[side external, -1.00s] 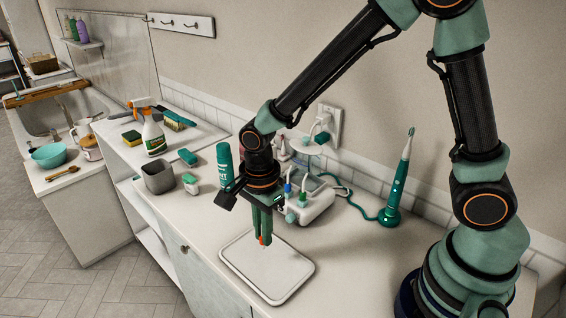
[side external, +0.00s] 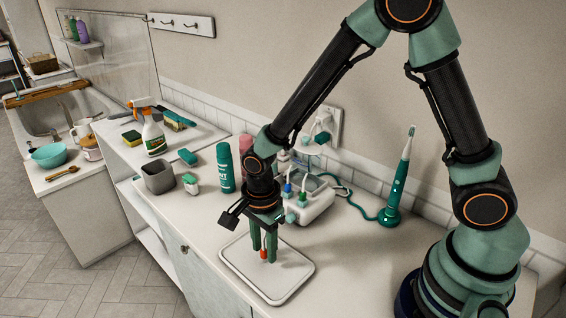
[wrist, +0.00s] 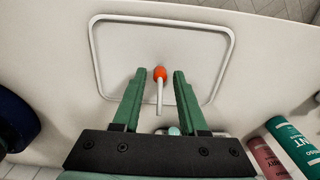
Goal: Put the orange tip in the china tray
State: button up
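The orange tip (side external: 263,254) is a small part with an orange end and a thin white stem. In the wrist view it shows (wrist: 160,74) between my fingertips, its stem pointing back toward the palm. It looks roughly upright, orange end down, over the inside of the white china tray (side external: 239,273). I cannot tell whether it touches the tray. In the wrist view the tray rim (wrist: 96,60) surrounds the orange end. My gripper (wrist: 160,71) is open, with a gap on each side of the tip. In the side view my gripper (side external: 263,258) is low over the tray.
A white dock (side external: 312,207) with small coloured heads stands just behind the tray. A teal spray can (side external: 225,168) and a grey bin (side external: 159,177) stand to the left. An electric toothbrush (side external: 399,180) stands at the right. The counter's front edge runs close to the tray.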

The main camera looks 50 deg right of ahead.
notch_tip(320, 180, up, 12)
jog(key=shift+r, duration=0.1)
jog(key=s+d+r+n+t, duration=0.2)
jog(key=d+r+n, duration=0.3)
jog(key=n, duration=0.4)
jog(key=s+d+r+n+t, duration=0.3)
jog(key=d+r+n, duration=0.2)
jog(key=d+n, duration=0.2)
jog(key=shift+s+d+n+t, duration=0.2)
jog(key=shift+d+n+t, duration=0.15)
jog(key=shift+n, duration=0.75)
